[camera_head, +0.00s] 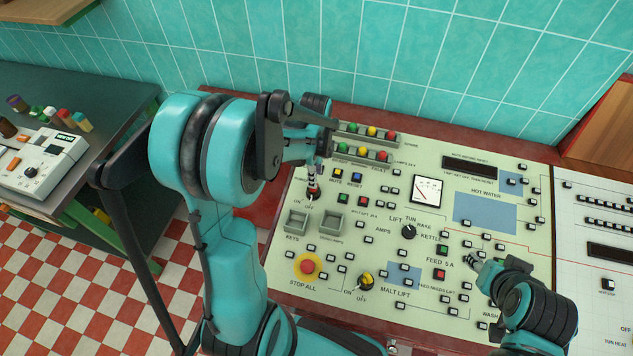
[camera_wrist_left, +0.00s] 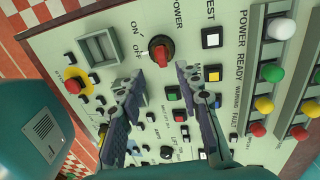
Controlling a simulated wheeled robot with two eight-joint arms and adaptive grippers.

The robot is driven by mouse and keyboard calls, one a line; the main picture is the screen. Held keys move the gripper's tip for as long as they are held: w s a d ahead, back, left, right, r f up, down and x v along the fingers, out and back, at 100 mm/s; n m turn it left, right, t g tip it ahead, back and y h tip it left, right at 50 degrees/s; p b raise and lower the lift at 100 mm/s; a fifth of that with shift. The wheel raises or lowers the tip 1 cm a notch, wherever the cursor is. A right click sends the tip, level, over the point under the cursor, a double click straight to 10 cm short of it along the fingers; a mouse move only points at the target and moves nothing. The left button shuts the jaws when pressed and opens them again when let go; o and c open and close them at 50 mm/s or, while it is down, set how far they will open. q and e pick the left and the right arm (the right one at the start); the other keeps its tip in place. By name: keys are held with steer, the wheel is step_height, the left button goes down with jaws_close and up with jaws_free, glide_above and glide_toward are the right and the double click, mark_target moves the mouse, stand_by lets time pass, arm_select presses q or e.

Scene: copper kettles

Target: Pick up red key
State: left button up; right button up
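The red key (camera_head: 313,192) is in a round dark switch marked ON and OFF on the cream control panel. In the left wrist view the red key (camera_wrist_left: 161,50) shows upper middle, under the word POWER. My left gripper (camera_head: 314,167) is above the key in the head view. In the left wrist view my left gripper (camera_wrist_left: 160,76) is open, with its two fingers apart and nothing between them. The key shows just beyond the gap between the fingertips. My right gripper (camera_head: 476,262) is low over the right part of the panel; its fingers are too small to read.
Two grey trays, the left one (camera_head: 296,221) marked KEYS, are below the switch. A red stop button (camera_head: 307,267) and a yellow-black knob (camera_head: 367,281) are lower down. Coloured lamp rows (camera_head: 372,132) are near the left gripper. A dark side table (camera_head: 98,92) stands left.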

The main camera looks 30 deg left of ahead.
arm_select(q)
steer(key=f, duration=0.1)
steer(key=f+b, duration=0.1)
steer(key=f, duration=0.1)
steer(key=a+f, duration=0.1)
steer(key=f, duration=0.1)
steer(key=shift+w, duration=0.15)
steer(key=shift+d+f, duration=0.1)
steer(key=shift+f, duration=0.25)
steer(key=shift+c, duration=0.2)
jaws_close()
